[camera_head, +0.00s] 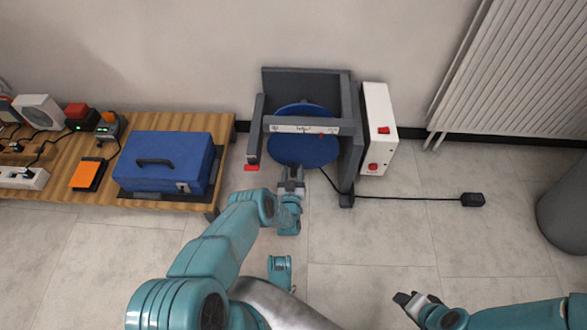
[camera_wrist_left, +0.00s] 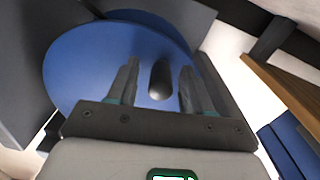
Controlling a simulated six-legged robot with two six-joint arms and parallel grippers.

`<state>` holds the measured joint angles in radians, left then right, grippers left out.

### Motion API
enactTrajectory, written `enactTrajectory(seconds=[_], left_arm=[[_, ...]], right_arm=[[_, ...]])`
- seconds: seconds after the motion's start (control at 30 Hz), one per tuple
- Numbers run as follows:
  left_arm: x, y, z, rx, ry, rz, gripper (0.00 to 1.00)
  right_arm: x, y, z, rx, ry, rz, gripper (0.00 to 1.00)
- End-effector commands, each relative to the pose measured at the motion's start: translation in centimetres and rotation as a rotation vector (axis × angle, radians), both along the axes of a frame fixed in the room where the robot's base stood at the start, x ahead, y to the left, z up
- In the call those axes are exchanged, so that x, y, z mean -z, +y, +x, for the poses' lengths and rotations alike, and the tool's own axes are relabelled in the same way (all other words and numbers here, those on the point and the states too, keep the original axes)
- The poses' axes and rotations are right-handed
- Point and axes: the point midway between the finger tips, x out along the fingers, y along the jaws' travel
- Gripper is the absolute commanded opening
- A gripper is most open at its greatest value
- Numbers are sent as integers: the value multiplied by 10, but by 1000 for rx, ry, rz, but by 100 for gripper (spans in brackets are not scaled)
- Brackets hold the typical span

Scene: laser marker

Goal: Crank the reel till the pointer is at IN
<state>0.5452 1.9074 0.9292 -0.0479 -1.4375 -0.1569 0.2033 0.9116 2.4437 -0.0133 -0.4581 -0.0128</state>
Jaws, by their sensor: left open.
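The blue reel disc (camera_head: 304,150) sits in a dark grey frame (camera_head: 349,120) by the wall. A white scale strip (camera_head: 290,127) crosses the frame in front of the disc. A small red mark, seemingly the pointer (camera_head: 321,135), is toward the strip's right end; the lettering is too small to read surely. My left gripper (camera_head: 291,174) is at the disc's near edge. In the left wrist view, its open fingers (camera_wrist_left: 157,88) stand either side of the dark crank knob (camera_wrist_left: 160,80) on the blue disc (camera_wrist_left: 90,65). I cannot tell whether they touch it. My right gripper (camera_head: 408,300) is low at right, away from the reel.
A white box with red switches (camera_head: 378,130) stands against the frame's right side. A cable runs along the floor to a black block (camera_head: 472,200). A wooden bench (camera_head: 226,128) with a blue case (camera_head: 165,162) is at left.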

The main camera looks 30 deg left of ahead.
Motion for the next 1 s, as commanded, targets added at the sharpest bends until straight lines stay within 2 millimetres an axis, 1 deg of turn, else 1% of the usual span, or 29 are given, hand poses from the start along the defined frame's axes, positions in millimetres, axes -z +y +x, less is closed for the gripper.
enactTrajectory(seconds=[0.3, 0.33, 0.37, 0.4, 0.47, 0.57, 1.0], left_arm=[[-1, -2, -2, 0, -1, 0, 50], [-1, -2, -2, 0, -1, 0, 44], [-1, -2, -2, 0, -1, 0, 34], [-1, -2, -2, 0, -1, 0, 21], [-1, -2, -2, 0, -1, 0, 1], [-1, 0, 1, 0, -2, 1, 0], [0, 0, -3, 3, -8, -11, 0]], right_arm=[[0, 0, 0, 0, 0, 0, 43], [0, 0, 0, 0, 0, 0, 43], [0, 0, 0, 0, 0, 0, 43], [0, 0, 0, 0, 0, 0, 43], [0, 0, 0, 0, 0, 0, 43], [0, 0, 0, 1, 0, 0, 43], [-1, 0, -1, 0, 2, 1, 43]])
